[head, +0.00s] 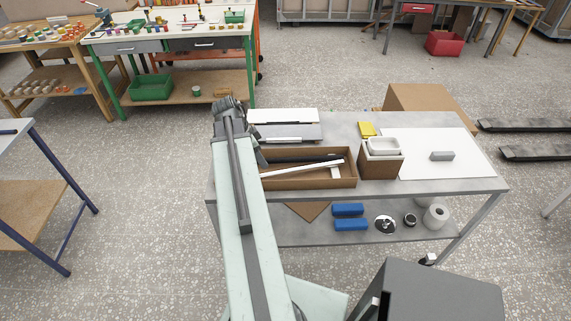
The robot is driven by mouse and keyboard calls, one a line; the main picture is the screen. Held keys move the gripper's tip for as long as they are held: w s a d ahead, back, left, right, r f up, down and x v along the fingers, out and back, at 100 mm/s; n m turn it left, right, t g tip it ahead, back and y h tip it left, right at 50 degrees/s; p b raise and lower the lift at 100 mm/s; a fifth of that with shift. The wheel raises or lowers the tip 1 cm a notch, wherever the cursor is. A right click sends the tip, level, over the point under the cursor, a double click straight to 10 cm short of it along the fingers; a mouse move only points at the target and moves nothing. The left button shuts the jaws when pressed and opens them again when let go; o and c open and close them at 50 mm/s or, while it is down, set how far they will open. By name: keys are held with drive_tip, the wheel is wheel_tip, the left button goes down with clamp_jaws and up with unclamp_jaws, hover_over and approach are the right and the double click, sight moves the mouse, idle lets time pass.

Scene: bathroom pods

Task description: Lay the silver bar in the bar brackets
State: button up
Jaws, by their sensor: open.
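My gripper (257,152) is at the far end of my arm, over the left end of the brown tray (308,182) on the grey workbench. Its jaws are small and partly hidden by my arm. It is open, and I see nothing held. Long thin pieces lie in the tray: a dark grey bar (305,157) along the back and a pale bar (300,168) slanting across the front. I cannot tell for certain which is the silver bar. Behind the tray is a pale panel with a grey strip (284,139). I cannot make out the bar brackets clearly.
A brown box (378,164) holding a white tub, a yellow piece (367,129) and a white board (420,165) with a grey block (442,156) are right of the tray. Blue boxes and a paper roll (436,216) sit on the lower shelf.

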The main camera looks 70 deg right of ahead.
sight(283, 171)
drive_tip(key=s+d+m, duration=0.1)
drive_tip(key=s, duration=0.1)
drive_tip(key=s+d+m, duration=0.1)
drive_tip(key=s, duration=0.2)
drive_tip(key=shift+s+d+r+m+g, duration=0.3)
drive_tip(key=shift+s+d+r+m, duration=0.05)
drive_tip(key=shift+s+d+m, duration=0.05)
drive_tip(key=b+x, duration=0.2)
drive_tip(key=x, duration=0.1)
drive_tip(key=shift+w+a+b, duration=0.15)
drive_tip(key=shift+b, duration=0.2)
drive_tip(key=f+b, duration=0.3)
drive_tip(key=s+f+b, duration=0.1)
drive_tip(key=f+b, duration=0.1)
drive_tip(key=shift+f, duration=0.1)
clamp_jaws()
idle(0.4)
